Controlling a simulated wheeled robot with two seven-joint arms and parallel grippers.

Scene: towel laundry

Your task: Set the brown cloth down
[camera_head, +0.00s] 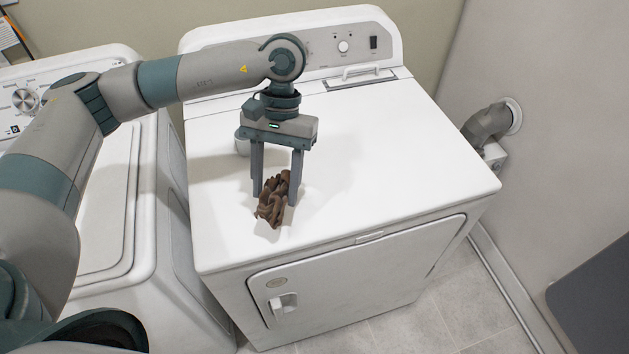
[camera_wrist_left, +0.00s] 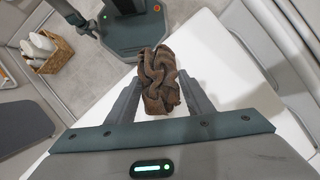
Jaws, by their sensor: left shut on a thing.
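The brown cloth (camera_head: 272,207) is a crumpled bundle at the front left of the white dryer's top (camera_head: 380,150). My left gripper (camera_head: 273,197) points down over the dryer top and is shut on the cloth, with one finger on each side of it. In the left wrist view the cloth (camera_wrist_left: 160,80) shows between the two fingers of the left gripper (camera_wrist_left: 158,98). The cloth is at or just above the dryer top; I cannot tell whether it touches. My right gripper is in neither view.
A white washer (camera_head: 110,200) stands to the left. The right side of the dryer top is clear. A basket (camera_wrist_left: 45,53) with white items shows in the left wrist view.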

